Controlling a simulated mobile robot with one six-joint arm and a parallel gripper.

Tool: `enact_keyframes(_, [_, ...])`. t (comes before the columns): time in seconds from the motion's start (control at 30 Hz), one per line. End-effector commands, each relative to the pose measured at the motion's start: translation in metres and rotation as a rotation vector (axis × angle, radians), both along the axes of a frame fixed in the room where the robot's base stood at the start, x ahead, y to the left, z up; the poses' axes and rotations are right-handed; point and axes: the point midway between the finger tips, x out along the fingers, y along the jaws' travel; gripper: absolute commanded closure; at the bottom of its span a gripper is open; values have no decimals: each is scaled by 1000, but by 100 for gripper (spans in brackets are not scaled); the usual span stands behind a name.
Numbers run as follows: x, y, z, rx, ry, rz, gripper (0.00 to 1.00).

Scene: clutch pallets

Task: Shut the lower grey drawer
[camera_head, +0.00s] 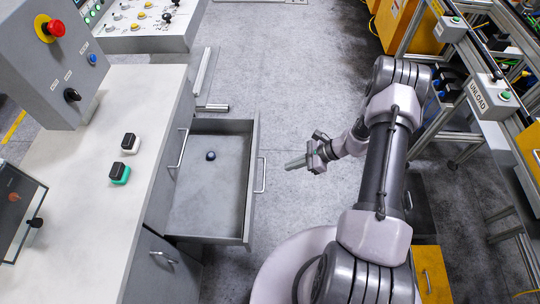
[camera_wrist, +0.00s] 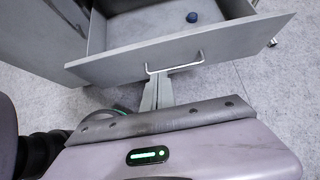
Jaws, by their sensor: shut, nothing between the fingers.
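The lower grey drawer (camera_head: 247,207) is pulled well out of the grey cabinet on the left in the head view. Its bar handle (camera_head: 261,175) is on the front panel, facing my arm. The drawer front (camera_wrist: 232,45) and handle also show in the wrist view. A small dark blue round object (camera_head: 211,156) lies inside the drawer. My gripper (camera_head: 288,165) is shut and empty, pointing left, to the right of the drawer front. In the wrist view the gripper tips (camera_wrist: 157,82) appear close to the handle; I cannot tell whether they touch.
A closed upper front with a handle (camera_head: 182,148) sits above the open drawer. The white worktop (camera_head: 75,190) carries two small button-like blocks. A control box (camera_head: 50,60) stands at the upper left. Bare floor (camera_head: 290,100) lies beyond the drawer; metal frames stand at right.

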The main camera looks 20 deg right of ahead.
Motion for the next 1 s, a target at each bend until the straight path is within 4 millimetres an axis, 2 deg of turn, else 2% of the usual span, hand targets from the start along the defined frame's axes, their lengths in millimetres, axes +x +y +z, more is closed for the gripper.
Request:
enact_keyframes(0.43, [20,68,-66,-2,1,9,100])
enact_keyframes(0.6, [29,93,-62,-2,-1,9,100])
enact_keyframes(0.7, [31,100,-61,-2,0,8,100])
enact_keyframes(1.0, [33,104,-60,-1,-1,6,100])
